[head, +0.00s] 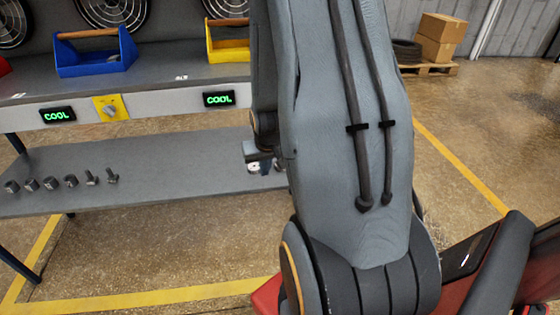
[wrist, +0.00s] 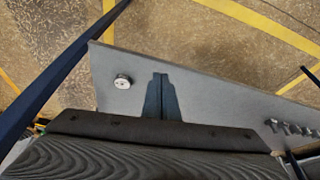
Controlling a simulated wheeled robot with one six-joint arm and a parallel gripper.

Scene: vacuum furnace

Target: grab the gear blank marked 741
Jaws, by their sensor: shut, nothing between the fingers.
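A short round metal piece (wrist: 122,81), which looks like a gear blank, sits near the end of the lower shelf in the wrist view. No number can be read on it. A small pale piece also shows in the head view (head: 254,168), partly covered by my arm. My gripper (wrist: 160,76) is shut and empty, pointing at the shelf to the right of the round piece and apart from it. In the head view my gripper is mostly hidden behind my arm.
Several small bolts and nuts stand in a row on the lower shelf (head: 140,195). The bench above bears a blue tote (head: 95,62), a yellow tote (head: 230,50) and two displays reading COOL. A dark bench leg (wrist: 62,70) crosses the wrist view's left side.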

